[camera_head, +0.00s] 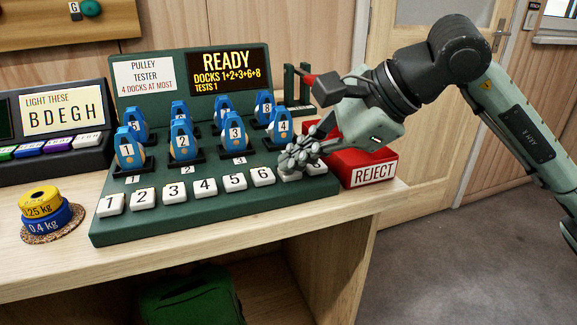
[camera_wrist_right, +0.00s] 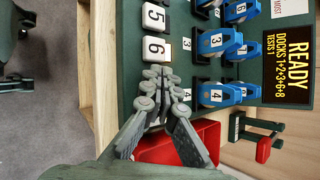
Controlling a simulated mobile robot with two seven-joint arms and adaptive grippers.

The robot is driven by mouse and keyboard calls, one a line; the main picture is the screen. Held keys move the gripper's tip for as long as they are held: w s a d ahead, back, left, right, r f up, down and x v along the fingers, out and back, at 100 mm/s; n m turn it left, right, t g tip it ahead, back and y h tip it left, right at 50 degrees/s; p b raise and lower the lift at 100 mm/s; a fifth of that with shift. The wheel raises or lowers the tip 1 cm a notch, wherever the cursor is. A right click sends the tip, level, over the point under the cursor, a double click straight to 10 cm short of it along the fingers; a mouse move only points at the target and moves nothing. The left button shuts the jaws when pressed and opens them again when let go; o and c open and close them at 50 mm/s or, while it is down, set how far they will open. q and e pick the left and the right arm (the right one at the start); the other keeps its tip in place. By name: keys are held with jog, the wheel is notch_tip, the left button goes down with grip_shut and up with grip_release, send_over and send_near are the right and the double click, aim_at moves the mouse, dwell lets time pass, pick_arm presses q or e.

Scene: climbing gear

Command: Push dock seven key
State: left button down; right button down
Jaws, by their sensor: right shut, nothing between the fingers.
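The dark green pulley tester (camera_head: 215,222) has a front row of white keys; keys 1 to 6 are readable, with key 6 (camera_head: 262,176) next to my right gripper (camera_head: 293,164). A white key (camera_head: 291,177) just right of key 6 shows partly under the fingers; its number is hidden, and its place fits key seven. In the right wrist view my closed fingertips (camera_wrist_right: 157,72) are together, beside key 6 (camera_wrist_right: 156,48), and cover what lies beneath. Whether they touch the key I cannot tell. The display (camera_head: 227,69) reads READY, DOCKS 1+2+3+6+8, TESTS 1. My left gripper is not in view.
Blue pulleys such as number 4 (camera_head: 278,134) stand in docks behind the keys. A red REJECT tray (camera_head: 372,172) is close to the right of my gripper. Yellow and blue weights (camera_head: 45,207) sit at left.

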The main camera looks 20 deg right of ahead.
jog(key=shift+r, duration=0.65)
jog(key=shift+p, duration=0.35)
notch_tip(320, 180, up, 6)
jog(key=p, duration=0.4)
